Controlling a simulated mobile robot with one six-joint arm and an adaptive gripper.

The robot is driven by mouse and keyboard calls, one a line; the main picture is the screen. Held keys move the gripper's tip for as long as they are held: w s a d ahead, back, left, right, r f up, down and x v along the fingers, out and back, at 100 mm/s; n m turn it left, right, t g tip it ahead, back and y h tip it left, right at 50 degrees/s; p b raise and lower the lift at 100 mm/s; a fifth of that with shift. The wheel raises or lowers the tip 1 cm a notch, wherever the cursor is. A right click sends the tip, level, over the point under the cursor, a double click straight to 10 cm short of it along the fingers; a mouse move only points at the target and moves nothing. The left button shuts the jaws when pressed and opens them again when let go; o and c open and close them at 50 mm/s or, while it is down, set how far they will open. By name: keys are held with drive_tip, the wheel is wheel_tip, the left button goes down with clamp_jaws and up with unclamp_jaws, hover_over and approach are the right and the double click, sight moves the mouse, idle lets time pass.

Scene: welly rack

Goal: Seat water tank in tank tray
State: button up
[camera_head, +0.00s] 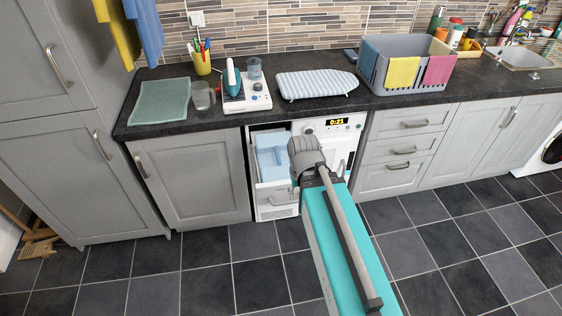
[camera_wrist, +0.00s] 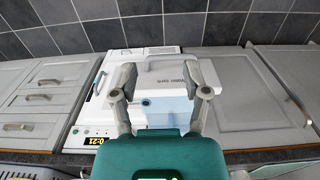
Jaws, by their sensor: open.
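The water tank (camera_head: 269,158) is a pale blue box in the open tank tray (camera_head: 279,200) at the left of the white appliance. Whether it is fully down in the tray cannot be told. In the wrist view my open gripper (camera_wrist: 164,82) has one finger towards each side of the tank. Contact cannot be made out.
The white appliance (camera_head: 340,125) has a lit display and stands under a dark worktop (camera_head: 300,112). Grey cupboards and drawers (camera_head: 402,150) flank it. The tiled floor (camera_head: 200,265) in front is clear.

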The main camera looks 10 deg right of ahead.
drive_tip(key=w+a+t, duration=0.2)
drive_tip(key=w, duration=0.8)
drive_tip(key=t, duration=0.3)
approach(278, 155)
wheel_tip(278, 155, up, 3)
drive_tip(key=shift+s+f, duration=0.1)
drive_tip(key=shift+s, duration=0.15)
drive_tip(key=shift+f, duration=0.15)
drive_tip(key=shift+g, duration=0.3)
drive_tip(key=b+x, duration=0.8)
drive_tip(key=shift+w+f, duration=0.15)
drive_tip(key=shift+b+x, duration=2.45)
drive_tip(key=shift+x, duration=0.15)
drive_tip(key=shift+w, duration=0.1)
drive_tip(key=shift+f, duration=0.2)
